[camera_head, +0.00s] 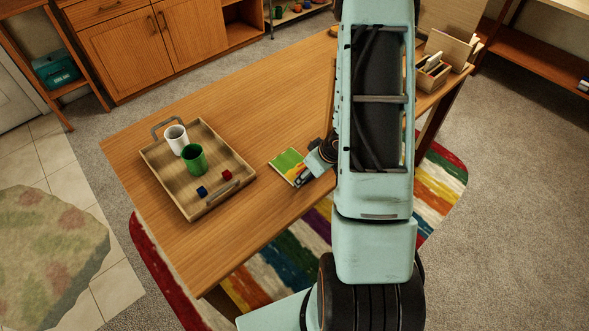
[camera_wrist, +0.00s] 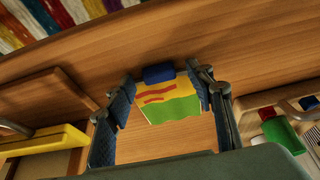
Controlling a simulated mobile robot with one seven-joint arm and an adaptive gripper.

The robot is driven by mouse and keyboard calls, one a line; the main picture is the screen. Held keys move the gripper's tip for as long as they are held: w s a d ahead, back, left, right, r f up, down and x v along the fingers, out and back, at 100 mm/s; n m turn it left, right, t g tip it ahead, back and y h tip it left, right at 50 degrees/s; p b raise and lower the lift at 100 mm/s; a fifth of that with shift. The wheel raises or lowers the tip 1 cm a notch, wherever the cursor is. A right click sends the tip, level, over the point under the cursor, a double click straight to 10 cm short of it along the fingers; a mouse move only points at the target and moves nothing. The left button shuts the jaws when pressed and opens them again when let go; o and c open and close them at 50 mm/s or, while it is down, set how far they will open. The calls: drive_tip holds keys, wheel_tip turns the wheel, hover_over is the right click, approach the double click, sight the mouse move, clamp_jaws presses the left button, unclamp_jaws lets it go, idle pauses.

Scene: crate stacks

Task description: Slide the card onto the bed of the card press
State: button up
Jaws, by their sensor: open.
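The card (camera_head: 286,162), green and yellow, lies flat on the wooden table near its front edge, right of the tray. In the wrist view the card (camera_wrist: 168,104) shows red stripes and a dark blue block (camera_wrist: 159,74) at its far edge. My gripper (camera_head: 303,178) is low over the card's right end. In the wrist view my gripper (camera_wrist: 163,80) is open, with one finger on each side of the card. I cannot identify the card press for sure; a wooden piece with a yellow bar (camera_wrist: 45,140) at the left of the wrist view may be part of it.
A wooden tray (camera_head: 161,181) holds a white cup (camera_head: 176,139), a green mug (camera_head: 194,159), a blue cube (camera_head: 202,191) and a red cube (camera_head: 227,175). A wooden organiser (camera_head: 432,76) stands at the table's far right. My arm hides the table's middle right.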

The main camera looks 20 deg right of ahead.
drive_tip(key=shift+c, duration=0.6)
drive_tip(key=c, duration=1)
drive_tip(key=shift+r, duration=0.1)
